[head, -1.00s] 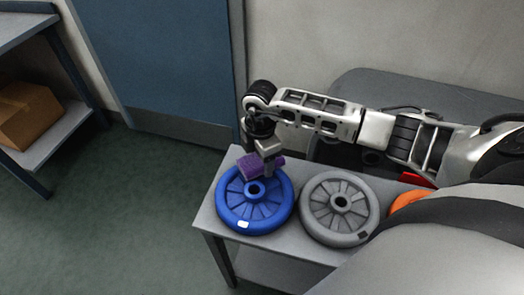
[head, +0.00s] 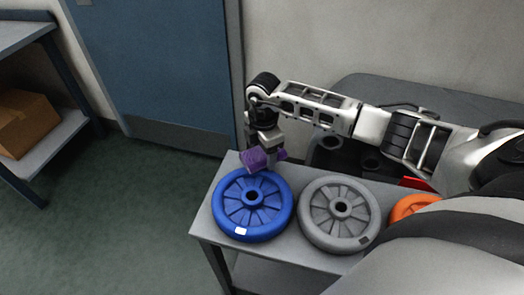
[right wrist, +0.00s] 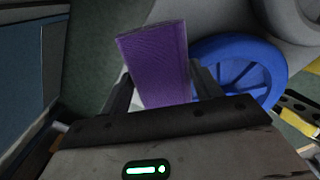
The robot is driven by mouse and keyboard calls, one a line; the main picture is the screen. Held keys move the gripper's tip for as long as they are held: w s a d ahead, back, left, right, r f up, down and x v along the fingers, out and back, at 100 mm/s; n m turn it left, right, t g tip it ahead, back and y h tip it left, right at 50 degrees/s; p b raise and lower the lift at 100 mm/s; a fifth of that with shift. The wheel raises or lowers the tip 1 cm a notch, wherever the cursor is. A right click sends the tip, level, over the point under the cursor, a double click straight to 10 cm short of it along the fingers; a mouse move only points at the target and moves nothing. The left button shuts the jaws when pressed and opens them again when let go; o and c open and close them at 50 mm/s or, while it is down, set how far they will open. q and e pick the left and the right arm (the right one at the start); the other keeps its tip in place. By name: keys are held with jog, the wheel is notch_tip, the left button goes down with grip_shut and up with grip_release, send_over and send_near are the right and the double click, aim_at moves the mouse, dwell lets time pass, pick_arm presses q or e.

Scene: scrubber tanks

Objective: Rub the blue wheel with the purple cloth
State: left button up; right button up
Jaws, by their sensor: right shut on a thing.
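The blue wheel (head: 231,217) lies flat at the left end of the grey table, with a small white label on its front rim. The purple cloth (head: 252,160) is a folded pad in my right gripper (head: 266,161), which is shut on it. The cloth is over the back edge of the wheel; I cannot tell whether it touches. In the right wrist view the cloth (right wrist: 156,62) sits between the two fingers, and part of the blue wheel (right wrist: 240,70) shows beyond it. My left gripper is in neither view.
A grey wheel (head: 325,229) lies right of the blue one, and an orange wheel (head: 407,207) is partly hidden by my body. The table (head: 205,217) stands near a blue door (head: 160,70). A shelf with a cardboard box (head: 25,120) is at the left.

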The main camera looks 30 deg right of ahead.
notch_tip(320, 180, up, 4)
jog(key=p, duration=0.3)
jog(key=shift+r, duration=0.9)
jog(key=shift+r, duration=1.5)
jog(key=shift+a, duration=0.1)
